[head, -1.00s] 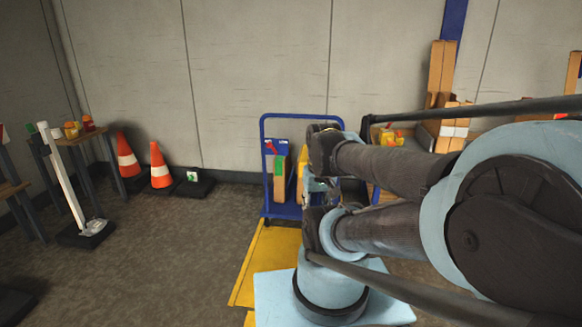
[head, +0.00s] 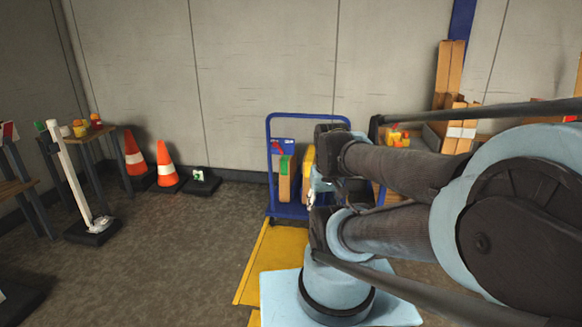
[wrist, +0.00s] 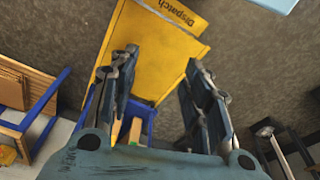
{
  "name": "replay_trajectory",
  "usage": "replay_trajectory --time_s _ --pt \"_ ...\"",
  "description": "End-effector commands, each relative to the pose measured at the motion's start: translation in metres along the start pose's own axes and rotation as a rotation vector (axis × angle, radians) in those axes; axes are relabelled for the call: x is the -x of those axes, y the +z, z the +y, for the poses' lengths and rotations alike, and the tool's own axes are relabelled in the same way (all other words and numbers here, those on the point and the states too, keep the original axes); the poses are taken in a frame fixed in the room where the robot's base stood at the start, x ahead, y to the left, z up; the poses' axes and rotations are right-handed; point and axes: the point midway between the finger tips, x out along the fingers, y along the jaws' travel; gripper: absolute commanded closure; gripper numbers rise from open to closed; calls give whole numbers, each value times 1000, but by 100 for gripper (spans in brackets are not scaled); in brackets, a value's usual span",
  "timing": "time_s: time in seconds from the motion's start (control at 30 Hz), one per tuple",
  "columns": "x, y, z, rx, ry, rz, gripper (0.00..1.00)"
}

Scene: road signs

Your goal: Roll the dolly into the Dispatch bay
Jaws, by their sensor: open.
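The dolly (head: 292,212) is blue with an upright tube handle and stands near the back wall. It carries a brown box (head: 284,186) with green tape and a yellow item (head: 308,160). The yellow Dispatch bay (head: 262,262) lies on the floor on the near side of the dolly; its lettering shows in the wrist view (wrist: 150,35). In the wrist view my gripper (wrist: 163,60) is open and empty, above the bay's edge, with part of the dolly (wrist: 148,112) below between the fingers. My arm hides the dolly's right side in the head view.
A table (head: 110,140) stands behind the post. Brown boxes (head: 458,125) stand at the right. The floor left of the bay is clear.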

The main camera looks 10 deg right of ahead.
Motion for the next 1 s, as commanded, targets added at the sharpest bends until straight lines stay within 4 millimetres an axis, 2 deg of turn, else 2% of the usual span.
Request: replay_trajectory --time_s 0.27,0.33,0.4,0.47,0.67,1.0 --pt "0 0 0 0 0 0 56" --pt "0 0 0 0 0 0 59" --pt "6 5 -1 -4 -4 12 59" --pt "9 2 -3 -12 -15 17 59" --pt "23 -38 -17 -81 -101 46 59" --pt "48 -135 -39 -245 -298 120 59"
